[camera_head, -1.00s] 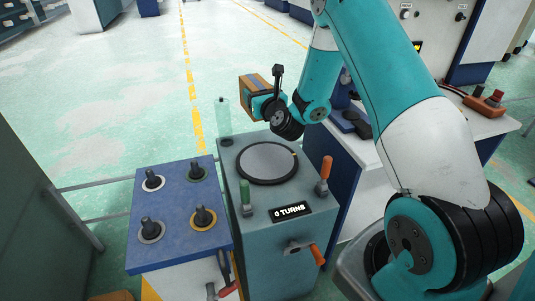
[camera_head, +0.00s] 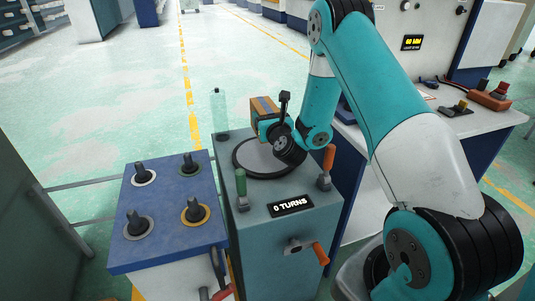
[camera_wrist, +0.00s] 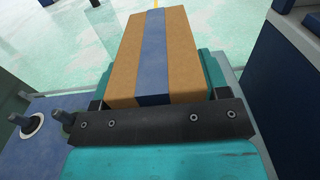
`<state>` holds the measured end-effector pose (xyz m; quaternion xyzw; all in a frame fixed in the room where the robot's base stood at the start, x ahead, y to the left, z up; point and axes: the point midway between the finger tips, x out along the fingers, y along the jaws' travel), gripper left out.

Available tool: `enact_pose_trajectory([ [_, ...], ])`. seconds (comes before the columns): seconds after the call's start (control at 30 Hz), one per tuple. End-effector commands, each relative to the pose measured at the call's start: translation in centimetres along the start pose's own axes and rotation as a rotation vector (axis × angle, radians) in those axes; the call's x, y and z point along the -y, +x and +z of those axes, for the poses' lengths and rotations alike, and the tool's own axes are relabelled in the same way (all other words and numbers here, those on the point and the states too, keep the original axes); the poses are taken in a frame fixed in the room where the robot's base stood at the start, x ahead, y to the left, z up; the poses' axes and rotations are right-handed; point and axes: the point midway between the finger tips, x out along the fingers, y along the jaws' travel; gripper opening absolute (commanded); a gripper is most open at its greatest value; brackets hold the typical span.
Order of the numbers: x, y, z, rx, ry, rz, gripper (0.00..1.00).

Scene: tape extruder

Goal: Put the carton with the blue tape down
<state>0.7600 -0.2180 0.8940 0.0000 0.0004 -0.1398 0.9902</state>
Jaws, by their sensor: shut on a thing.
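The brown carton (camera_wrist: 188,50) has a blue tape strip (camera_wrist: 152,50) along its top, seen large in the wrist view. My gripper (camera_wrist: 155,105) is shut on it, with a jaw at each side of its near end. In the head view the carton (camera_head: 263,104) shows behind my gripper (camera_head: 264,120), over the far part of the round dark turntable (camera_head: 250,158) on the teal machine. I cannot tell whether the carton touches the turntable. My wrist hides part of both.
The machine has a green lever (camera_head: 241,186), an orange lever (camera_head: 327,165), an orange crank (camera_head: 319,252) and a "0 TURNS" display (camera_head: 291,206). A translucent teal post (camera_head: 219,110) stands behind. Left is a blue-topped stand (camera_head: 165,215) with several black knobs.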

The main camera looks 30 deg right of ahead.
Motion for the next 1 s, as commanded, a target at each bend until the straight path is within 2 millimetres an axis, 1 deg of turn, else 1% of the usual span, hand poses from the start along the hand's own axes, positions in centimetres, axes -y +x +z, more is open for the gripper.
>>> enact_pose_trajectory([
  [0.03, -0.1, 0.1, -1.8, 0.002, -0.002, 0.001, 0.29],
  [0.1, -0.1, 0.1, -2.9, 0.003, -0.001, 0.0, 0.29],
  [0.3, 0.0, 0.1, -4.2, 0.003, 0.001, -0.001, 0.29],
  [0.53, 0.0, 0.0, -7.5, 0.001, 0.0, 0.0, 0.29],
  [0.63, 0.0, 0.1, -8.1, 0.004, 0.0, 0.0, 0.29],
  [0.87, 0.0, 0.1, -8.1, 0.004, 0.001, 0.0, 0.29],
  [1.0, 0.0, 0.1, -8.4, 0.004, 0.0, 0.0, 0.29],
])
